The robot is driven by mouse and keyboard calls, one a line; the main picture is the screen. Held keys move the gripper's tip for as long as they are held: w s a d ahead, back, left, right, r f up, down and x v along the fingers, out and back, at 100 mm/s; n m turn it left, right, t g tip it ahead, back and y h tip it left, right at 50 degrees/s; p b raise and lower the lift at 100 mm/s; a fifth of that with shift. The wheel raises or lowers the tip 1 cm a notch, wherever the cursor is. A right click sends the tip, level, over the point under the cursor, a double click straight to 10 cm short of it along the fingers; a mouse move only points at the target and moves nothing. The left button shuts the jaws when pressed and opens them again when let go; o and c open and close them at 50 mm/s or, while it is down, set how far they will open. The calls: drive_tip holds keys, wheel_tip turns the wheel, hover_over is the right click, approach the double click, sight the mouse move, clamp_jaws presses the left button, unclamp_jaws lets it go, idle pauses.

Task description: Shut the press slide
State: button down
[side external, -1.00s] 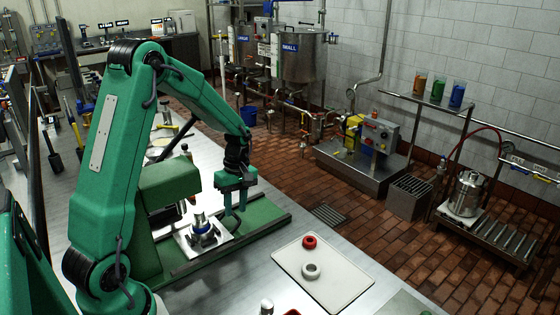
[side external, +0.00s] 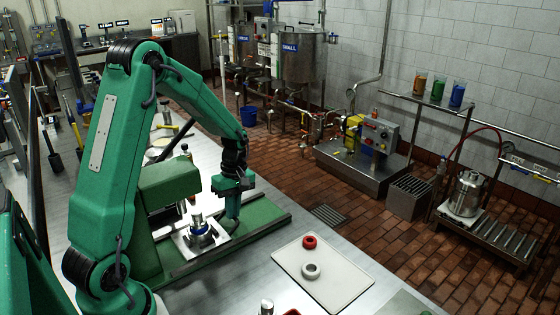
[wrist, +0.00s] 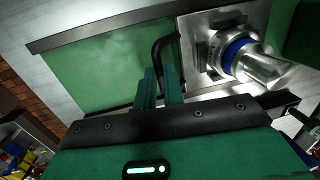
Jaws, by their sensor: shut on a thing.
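The green press (side external: 168,187) stands on its long green base (side external: 262,216) on the bench. Its slide, a square metal plate (side external: 187,246), sits out to the right of the press body and carries a metal fitting with a blue ring (side external: 199,229). The slide plate (wrist: 195,78) and blue-ringed fitting (wrist: 236,50) also show in the wrist view. A black bent handle (wrist: 158,48) runs from the plate's edge to my fingers. My gripper (side external: 233,216) is down beside the plate, its fingers shut on the handle; the fingertips (wrist: 160,82) hide the gripped part.
Small metal parts stand at the bench's front edge. Bare bench lies between the base and the tray.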

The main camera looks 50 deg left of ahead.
sight(221, 229)
drive_tip(key=shift+s, duration=1.95)
drive_tip(key=c, duration=1.5)
unclamp_jaws()
drive_tip(key=shift+w+r, duration=0.15)
drive_tip(key=shift+r, duration=0.3)
wheel_tip(221, 229, up, 7)
drive_tip(key=shift+w+a, duration=0.3)
drive_tip(key=shift+w, duration=0.1)
